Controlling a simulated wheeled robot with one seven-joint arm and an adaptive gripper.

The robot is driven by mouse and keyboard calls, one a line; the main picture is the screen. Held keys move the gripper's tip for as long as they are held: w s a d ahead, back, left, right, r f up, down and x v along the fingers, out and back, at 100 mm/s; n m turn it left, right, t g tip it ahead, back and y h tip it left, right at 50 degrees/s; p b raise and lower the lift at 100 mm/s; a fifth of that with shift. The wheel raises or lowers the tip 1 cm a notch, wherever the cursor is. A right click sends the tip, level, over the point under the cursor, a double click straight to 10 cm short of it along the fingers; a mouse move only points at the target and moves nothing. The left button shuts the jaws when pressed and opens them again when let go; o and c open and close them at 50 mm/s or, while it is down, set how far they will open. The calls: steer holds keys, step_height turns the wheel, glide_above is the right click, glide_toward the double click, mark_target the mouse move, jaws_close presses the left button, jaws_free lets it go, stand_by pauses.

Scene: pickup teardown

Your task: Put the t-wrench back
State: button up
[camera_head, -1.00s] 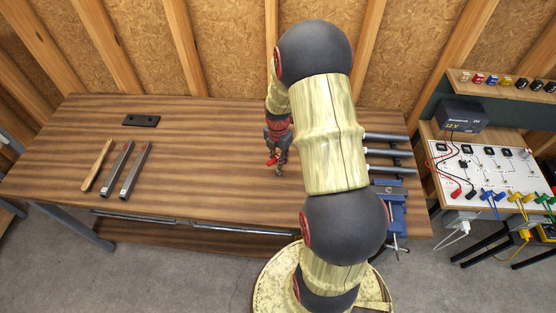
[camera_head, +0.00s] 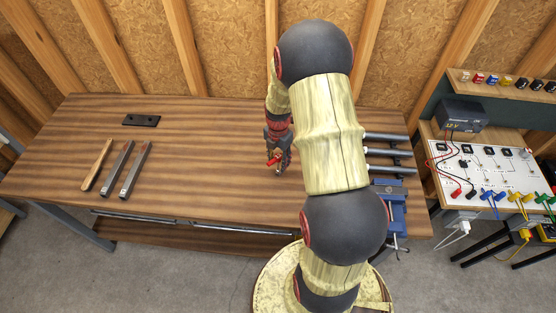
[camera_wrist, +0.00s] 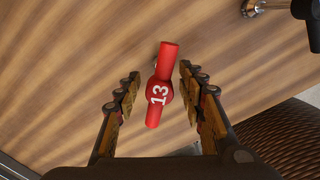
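The t-wrench (camera_wrist: 160,93) has a red crossbar handle marked "13". In the wrist view I see it from above, between my gripper's (camera_wrist: 158,80) two spread fingers, with a visible gap on each side. Its shaft is mostly hidden below the handle, so I cannot tell what its lower end rests on. In the head view its red handle (camera_head: 274,158) shows small at the fingers of my gripper (camera_head: 278,158), over the middle of the workbench.
The wooden workbench (camera_head: 210,140) carries a flat black piece (camera_head: 141,120) and several long hand tools (camera_head: 118,168) at left. At right are metal bars (camera_head: 388,152) and a blue vise (camera_head: 393,215). A board with wired devices (camera_head: 485,165) stands farther right. The bench's middle-left is clear.

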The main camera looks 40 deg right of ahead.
step_height(320, 180, up, 12)
steer(key=s+a+r+m+t, duration=0.3)
steer(key=a+r+m, duration=0.7)
steer(key=a+r, duration=0.65)
steer(key=s+a+r+m+t, duration=0.2)
steer(key=s+a+r+m, duration=0.4)
steer(key=s+a+m, duration=0.4)
steer(key=shift+s+a+r+t, duration=0.15)
steer(key=shift+s+r+t, duration=0.15)
steer(key=shift+s, duration=0.45)
steer(key=shift+f, duration=0.15)
step_height(320, 180, down, 13)
steer(key=b, duration=1.3)
